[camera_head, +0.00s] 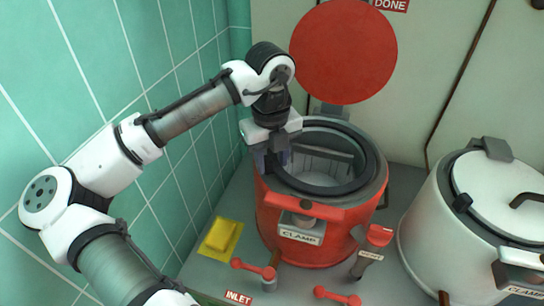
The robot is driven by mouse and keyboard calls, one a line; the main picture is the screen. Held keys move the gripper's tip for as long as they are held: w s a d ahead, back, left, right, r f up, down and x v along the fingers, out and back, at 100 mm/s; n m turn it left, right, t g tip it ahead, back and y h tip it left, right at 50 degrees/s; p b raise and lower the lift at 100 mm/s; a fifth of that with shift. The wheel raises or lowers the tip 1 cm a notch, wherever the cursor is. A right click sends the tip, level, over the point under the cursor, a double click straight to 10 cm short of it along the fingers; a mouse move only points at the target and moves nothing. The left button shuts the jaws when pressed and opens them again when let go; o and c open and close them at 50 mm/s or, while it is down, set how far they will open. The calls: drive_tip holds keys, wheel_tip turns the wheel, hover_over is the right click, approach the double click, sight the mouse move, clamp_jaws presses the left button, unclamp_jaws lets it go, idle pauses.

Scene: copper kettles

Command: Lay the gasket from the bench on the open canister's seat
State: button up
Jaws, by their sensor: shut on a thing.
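The open canister (275,220) is red, with a clamp on its front marked CLAMP. Its round red lid (343,52) stands raised behind the opening. A black ring, the gasket (368,165), lies level over the canister's mouth, roughly in line with the rim. I cannot tell whether it touches the seat or hangs just above it. My gripper (277,158) points down at the left side of the mouth, shut on the gasket's left edge. The fingertips and the part of the ring between them are mostly hidden. The grey inside of the canister shows through the ring.
A white canister (430,225) with a closed lid stands at the right. A yellow pad (221,238) lies on the grey bench at the left front. Red-handled valves (254,268) stand in front of the red canister. A green tiled wall is close on the left.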

drive_tip(key=shift+f, duration=0.15)
drive_tip(key=o, duration=1.2)
drive_tip(key=shift+c, duration=0.2)
wheel_tip(320, 180, up, 14)
drive_tip(key=shift+p, duration=0.45)
drive_tip(key=shift+a+f, duration=0.1)
